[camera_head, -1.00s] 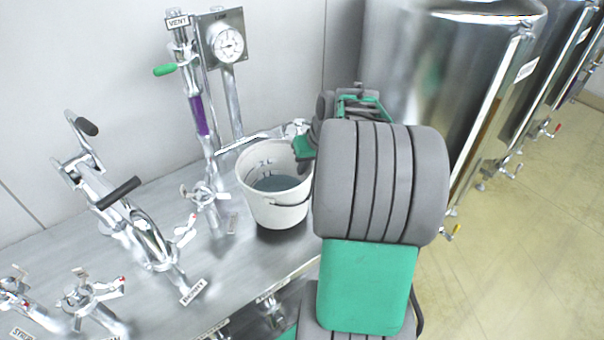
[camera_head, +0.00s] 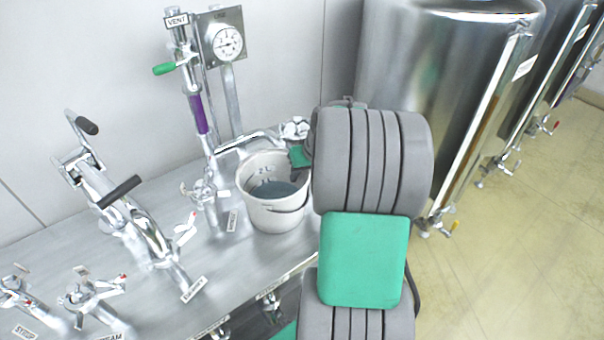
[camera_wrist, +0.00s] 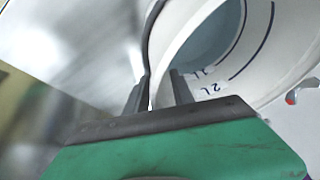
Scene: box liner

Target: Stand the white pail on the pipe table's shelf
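The white pail (camera_head: 262,208) is upright over the steel top of the pipe table (camera_head: 235,268), right of the purple-banded pipe. Blue-grey liquid shows inside it. Whether its base touches the steel is hard to tell. My gripper (camera_head: 300,160) is at the pail's right rim, partly hidden behind my arm. In the wrist view the two dark fingers of my gripper (camera_wrist: 158,92) are either side of the pail's wall, shut on it. The pail (camera_wrist: 252,80) shows its inner scale marks there, and its dark bail (camera_wrist: 148,45) runs down near the fingers.
The vent pipe (camera_head: 198,110) and gauge (camera_head: 229,43) stand behind the pail. A black-handled pipe (camera_head: 140,225) and small valves (camera_head: 90,295) stand to the left. Large steel tanks (camera_head: 440,90) are on the right. Some bare steel lies in front of the pail.

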